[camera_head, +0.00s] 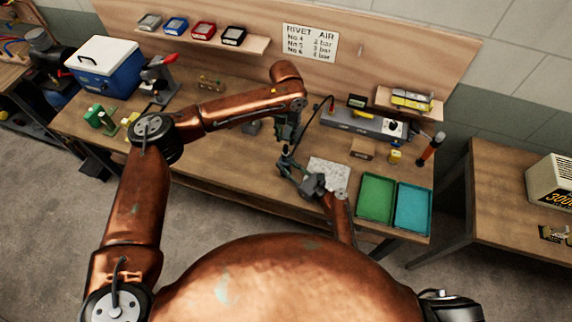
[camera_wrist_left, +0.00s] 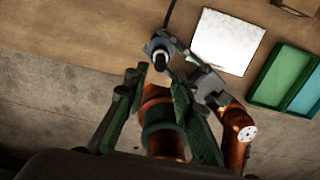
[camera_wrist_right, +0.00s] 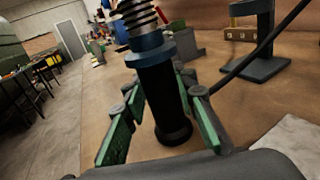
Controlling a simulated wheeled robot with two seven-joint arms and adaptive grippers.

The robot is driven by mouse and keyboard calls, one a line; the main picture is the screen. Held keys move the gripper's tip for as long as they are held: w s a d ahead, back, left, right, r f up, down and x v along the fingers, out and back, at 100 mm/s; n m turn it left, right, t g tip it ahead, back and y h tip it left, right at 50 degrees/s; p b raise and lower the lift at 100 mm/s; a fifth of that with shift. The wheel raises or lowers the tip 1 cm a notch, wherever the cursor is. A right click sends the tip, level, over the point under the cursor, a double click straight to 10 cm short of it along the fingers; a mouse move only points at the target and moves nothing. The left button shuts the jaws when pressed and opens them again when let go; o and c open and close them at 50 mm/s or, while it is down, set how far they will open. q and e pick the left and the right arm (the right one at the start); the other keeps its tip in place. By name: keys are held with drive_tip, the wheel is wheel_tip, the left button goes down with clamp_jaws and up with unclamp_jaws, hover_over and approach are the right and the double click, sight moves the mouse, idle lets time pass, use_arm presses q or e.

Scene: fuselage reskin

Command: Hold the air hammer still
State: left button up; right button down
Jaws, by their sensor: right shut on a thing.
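The air hammer stands roughly upright, with a black body, a blue collar and a coiled spring at its upper end. It fills the middle of the right wrist view (camera_wrist_right: 160,95), and its upper end shows in the left wrist view (camera_wrist_left: 160,52). My right gripper (camera_wrist_right: 162,90) has its green-padded fingers on both sides of it and is shut on it, above the bench's front part. My left gripper (camera_head: 286,138) is just above; its green-padded fingers (camera_wrist_left: 155,85) are spread apart, with nothing held. In the head view the hammer is small and largely hidden by the grippers.
A dark hose (camera_wrist_right: 255,55) runs close by the hammer. A pale sheet (camera_head: 328,173), a green tray (camera_head: 376,198) and a teal tray (camera_head: 412,207) lie to the right. A grey gauge unit (camera_head: 360,122) and small brown box (camera_head: 363,148) stand behind.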

sight(286, 146)
use_arm(q)
drive_tip(key=shift+f, duration=3.4)
drive_tip(key=shift+c, duration=0.7)
clamp_jaws()
